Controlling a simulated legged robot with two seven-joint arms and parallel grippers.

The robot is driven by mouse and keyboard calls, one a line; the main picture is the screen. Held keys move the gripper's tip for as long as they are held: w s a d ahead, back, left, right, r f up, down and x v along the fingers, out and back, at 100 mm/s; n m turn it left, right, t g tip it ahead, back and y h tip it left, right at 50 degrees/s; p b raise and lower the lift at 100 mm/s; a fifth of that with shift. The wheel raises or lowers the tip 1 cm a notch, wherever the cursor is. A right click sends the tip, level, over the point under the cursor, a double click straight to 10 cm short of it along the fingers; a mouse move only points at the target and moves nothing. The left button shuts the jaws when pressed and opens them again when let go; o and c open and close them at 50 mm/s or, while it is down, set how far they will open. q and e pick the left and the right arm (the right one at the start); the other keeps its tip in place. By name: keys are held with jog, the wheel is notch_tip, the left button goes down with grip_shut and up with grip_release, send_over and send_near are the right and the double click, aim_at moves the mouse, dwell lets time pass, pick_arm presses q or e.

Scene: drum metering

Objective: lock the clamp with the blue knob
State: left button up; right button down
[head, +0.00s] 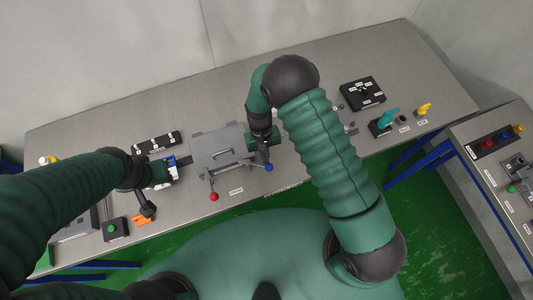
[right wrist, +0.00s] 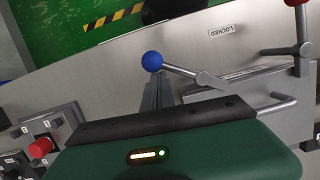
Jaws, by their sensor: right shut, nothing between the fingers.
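The blue knob (head: 269,167) is a ball at the end of a clamp's metal lever, at the front right of the grey plate (head: 215,148). The right wrist view shows the blue knob (right wrist: 152,61) and its lever (right wrist: 185,71), running to a pivot post. My right gripper (head: 264,154) is over the plate's right edge. Its fingers (right wrist: 158,85) are shut and empty, with the tips close to the blue knob; whether they touch it I cannot tell. My left gripper (head: 178,163) is left of the plate, and its jaw opening is unclear.
A second clamp with a red knob (head: 213,197) stands at the plate's front left. A "LOCKED" label (right wrist: 225,32) lies on the table near the levers. A black panel (head: 362,94), a teal handle (head: 387,118) and a yellow one (head: 423,109) stand at the right.

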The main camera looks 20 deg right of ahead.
aim_at(265, 167)
jog(key=shift+s+m+y, duration=0.3)
jog(key=shift+s+m, duration=0.3)
jog(key=shift+m, duration=0.4)
jog(key=m, duration=0.1)
jog(key=s+m, duration=0.1)
jog(key=shift+s+a+m+y, duration=0.15)
jog(key=shift+a+m+y, duration=0.15)
jog(key=shift+m, duration=0.1)
jog(key=m, duration=0.1)
jog(key=s+a+m, duration=0.1)
jog(key=m, duration=0.1)
jog(key=shift+s+t+y+b, duration=0.25)
jog(key=shift+t+y+b, duration=0.05)
jog(key=shift+y, duration=0.1)
jog(key=shift+s+a+m+t+y, duration=0.15)
jog(key=shift+s+a+m, duration=0.15)
jog(key=shift+m, duration=0.5)
jog(key=shift+s+a+m+t+y, duration=0.15)
jog(key=shift+a+m, duration=0.2)
jog(key=shift+m, duration=0.45)
jog(key=p+v, duration=0.7)
jog(key=v, duration=0.3)
jog(key=shift+a+p, duration=0.2)
jog(key=shift+p, duration=0.2)
jog(key=shift+d+f, duration=0.1)
